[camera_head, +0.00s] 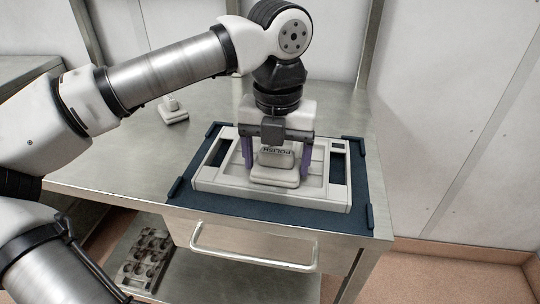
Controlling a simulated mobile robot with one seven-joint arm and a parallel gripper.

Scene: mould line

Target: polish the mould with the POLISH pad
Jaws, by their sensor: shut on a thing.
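The mould (208,187), a pale grey rectangular frame with recesses, lies on a dark blue mat (360,213) on the metal table. The POLISH pad (277,172), a pale block with a flat base and a "POLISH" label, is over the middle of the mould. My gripper (277,154) points down from above and is shut on the pad's upper part, with a purple finger on each side. The pad's base appears to be at the mould's surface, but I cannot tell whether it touches. The gripper hides part of the mould's far side.
A second pale pad-like block (173,112) stands at the back left of the metal table (110,165). A drawer handle (255,262) juts from the table's front. A tray with round cavities (148,258) lies on the shelf below.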

